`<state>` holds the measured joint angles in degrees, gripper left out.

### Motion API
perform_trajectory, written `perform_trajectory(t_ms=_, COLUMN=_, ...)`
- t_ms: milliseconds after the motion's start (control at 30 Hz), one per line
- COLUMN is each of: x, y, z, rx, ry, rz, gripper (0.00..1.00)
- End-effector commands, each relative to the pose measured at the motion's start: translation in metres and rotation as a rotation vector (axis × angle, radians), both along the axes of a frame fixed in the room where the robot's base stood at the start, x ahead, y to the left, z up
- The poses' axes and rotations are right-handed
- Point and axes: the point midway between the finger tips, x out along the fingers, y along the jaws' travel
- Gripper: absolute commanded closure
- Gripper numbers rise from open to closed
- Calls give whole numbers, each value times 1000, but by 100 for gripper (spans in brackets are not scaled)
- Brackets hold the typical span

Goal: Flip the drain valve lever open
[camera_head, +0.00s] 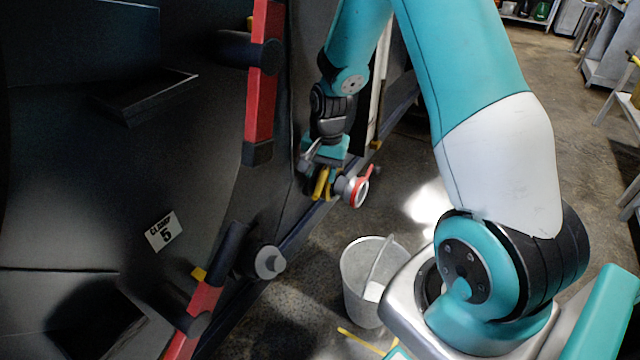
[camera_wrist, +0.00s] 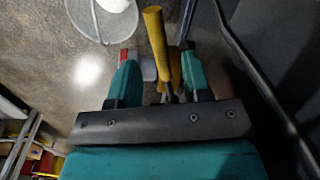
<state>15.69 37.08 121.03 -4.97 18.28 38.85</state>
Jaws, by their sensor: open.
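The drain valve lever is a yellow handle (camera_head: 320,184) low on the side of the dark compactor. It also shows in the wrist view (camera_wrist: 154,38), where it stands between my two fingers. My gripper (camera_head: 326,172) is open around the lever, with a finger on each side; in the wrist view the gripper (camera_wrist: 158,56) shows a gap beside the lever. I cannot tell whether either finger touches it. A second yellow part (camera_wrist: 175,68) sits behind the lever.
A grey metal bucket (camera_head: 358,290) stands on the floor below the outlet; its rim also shows in the wrist view (camera_wrist: 103,38). Red clamp arms (camera_head: 263,90) and a "CLAMP 5" label (camera_head: 164,232) are on the compactor at left.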

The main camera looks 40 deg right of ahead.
Motion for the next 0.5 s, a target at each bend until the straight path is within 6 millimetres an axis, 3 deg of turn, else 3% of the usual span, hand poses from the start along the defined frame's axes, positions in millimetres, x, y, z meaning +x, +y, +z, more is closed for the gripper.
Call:
perform_trajectory(t_ms=33, x=0, y=0, z=-11, rx=0, ry=3, rz=0, gripper=56)
perform_trajectory(t_ms=200, x=2, y=1, z=-29, rx=-1, ry=1, rz=0, gripper=56)
perform_trajectory(t_ms=500, x=3, y=2, z=-34, rx=0, ry=-1, rz=0, gripper=56)
